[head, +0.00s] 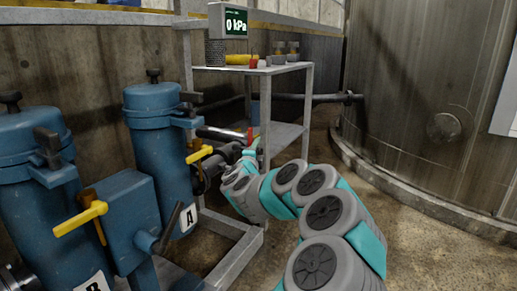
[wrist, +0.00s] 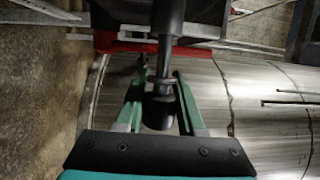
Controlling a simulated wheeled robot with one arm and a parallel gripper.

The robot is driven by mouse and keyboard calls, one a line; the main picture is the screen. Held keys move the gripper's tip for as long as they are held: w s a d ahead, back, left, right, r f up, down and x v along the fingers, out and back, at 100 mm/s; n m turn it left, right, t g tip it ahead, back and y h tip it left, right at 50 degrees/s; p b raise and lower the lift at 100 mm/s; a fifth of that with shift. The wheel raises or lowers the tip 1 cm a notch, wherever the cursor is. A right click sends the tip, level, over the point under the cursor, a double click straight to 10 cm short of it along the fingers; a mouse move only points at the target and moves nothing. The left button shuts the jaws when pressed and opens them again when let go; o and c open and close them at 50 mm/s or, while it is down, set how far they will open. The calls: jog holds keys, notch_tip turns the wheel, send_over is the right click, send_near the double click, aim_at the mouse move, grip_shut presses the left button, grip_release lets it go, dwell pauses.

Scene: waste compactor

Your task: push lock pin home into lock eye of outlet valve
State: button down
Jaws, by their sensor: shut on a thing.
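My gripper (head: 246,153) is at the valve fittings beside the blue vessel marked A, at the end of my teal and grey arm. In the wrist view, my gripper's (wrist: 160,86) two green fingers stand on either side of a black, round-ended piece (wrist: 158,112), which looks like the lock pin. The gripper is shut on it. A red bar (wrist: 125,44) crosses behind. The lock eye cannot be made out, nor how deep the pin sits.
Blue vessel A (head: 160,150) and a blue box with a yellow lever (head: 80,218) stand left. A grey shelf cart (head: 290,68) with small items is behind.

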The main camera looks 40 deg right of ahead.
jog(key=shift+w+a+p, duration=0.3)
jog(key=shift+w+a, duration=0.1)
jog(key=shift+w, duration=0.45)
jog(key=shift+s+d, duration=0.1)
jog(key=shift+s, duration=0.1)
dwell(0.4)
jog(key=shift+s+d+b, duration=0.3)
jog(key=shift+s+b, duration=0.25)
jog(key=shift+s, duration=0.15)
jog(key=shift+s+d+b, duration=0.3)
jog(key=shift+s+b, duration=0.2)
jog(key=shift+s, duration=0.15)
dwell(0.7)
jog(key=shift+w+a+p, duration=0.2)
jog(key=shift+w+a, duration=0.15)
jog(key=shift+w, duration=0.45)
jog(key=shift+w+a+p, duration=0.15)
jog(key=shift+w+a, duration=0.15)
jog(key=shift+w, duration=0.45)
dwell(1.2)
jog(key=shift+s, duration=0.15)
jog(key=shift+s+d+b, duration=0.35)
jog(key=shift+s+b, duration=0.05)
jog(key=shift+s, duration=0.3)
jog(key=shift+s+d+b, duration=0.3)
jog(key=shift+s+b, duration=0.1)
jog(key=shift+s, duration=0.3)
